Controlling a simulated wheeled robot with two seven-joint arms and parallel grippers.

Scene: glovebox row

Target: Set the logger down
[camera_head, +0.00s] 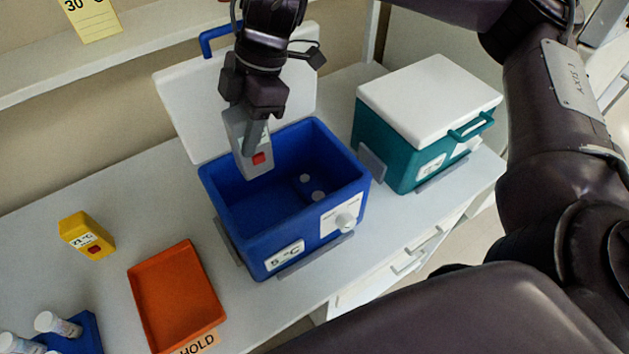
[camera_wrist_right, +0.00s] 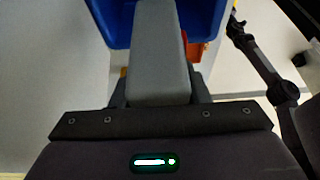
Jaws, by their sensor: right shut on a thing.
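My right gripper (camera_head: 253,126) points down over the left rear part of the open blue box (camera_head: 288,248). It is shut on a grey block-shaped logger (camera_head: 246,162) with a red button on its face. The blue box carries a 5 °C label and a white knob.
The blue box's white lid (camera_head: 190,100) stands open behind it. A teal box (camera_head: 385,150) with a closed white lid is at right. A yellow device (camera_head: 87,236), an orange tray (camera_head: 178,298) marked HOLD and a blue vial rack (camera_head: 88,338) are at left. A shelf (camera_head: 130,45) runs behind.

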